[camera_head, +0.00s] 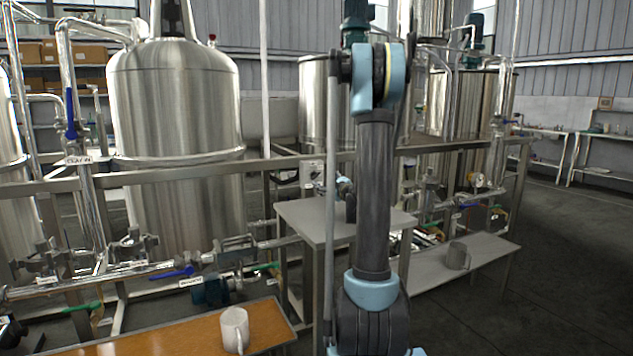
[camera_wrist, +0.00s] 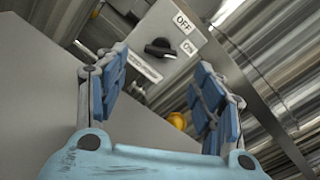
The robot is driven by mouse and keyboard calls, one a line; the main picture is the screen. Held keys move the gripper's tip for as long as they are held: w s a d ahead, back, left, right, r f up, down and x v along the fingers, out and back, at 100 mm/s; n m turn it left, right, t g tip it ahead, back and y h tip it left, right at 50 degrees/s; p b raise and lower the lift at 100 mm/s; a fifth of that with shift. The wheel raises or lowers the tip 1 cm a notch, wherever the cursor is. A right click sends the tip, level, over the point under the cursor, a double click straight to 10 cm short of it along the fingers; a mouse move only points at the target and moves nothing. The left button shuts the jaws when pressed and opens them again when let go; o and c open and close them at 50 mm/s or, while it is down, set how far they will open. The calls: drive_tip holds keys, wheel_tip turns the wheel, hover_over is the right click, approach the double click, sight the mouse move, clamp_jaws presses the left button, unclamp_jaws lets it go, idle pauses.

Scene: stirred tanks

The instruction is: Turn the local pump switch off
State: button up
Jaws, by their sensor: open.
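The pump switch is a black rotary knob (camera_wrist: 159,48) on a light grey box in the wrist view. An OFF label (camera_wrist: 184,22) sits up and right of the knob, and an On label (camera_wrist: 188,47) sits to its right. The knob's bar lies roughly across the picture, its right end towards the On label. My gripper (camera_wrist: 158,82) is open and empty, its blue-padded fingers either side of the view. The knob appears ahead, between and beyond the fingertips, with no contact visible.
A grey side table (camera_head: 302,215) stands beside my arm. An orange-topped bench (camera_head: 170,335) with a white mug (camera_head: 235,330) is at the front left. Another mug (camera_head: 457,256) stands on a low bench at right. Steel tanks (camera_head: 175,105) and pipes fill the back. Open floor lies right.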

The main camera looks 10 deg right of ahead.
sight(315, 176)
drive_tip(key=x, duration=0.7)
drive_tip(key=shift+w, duration=0.1)
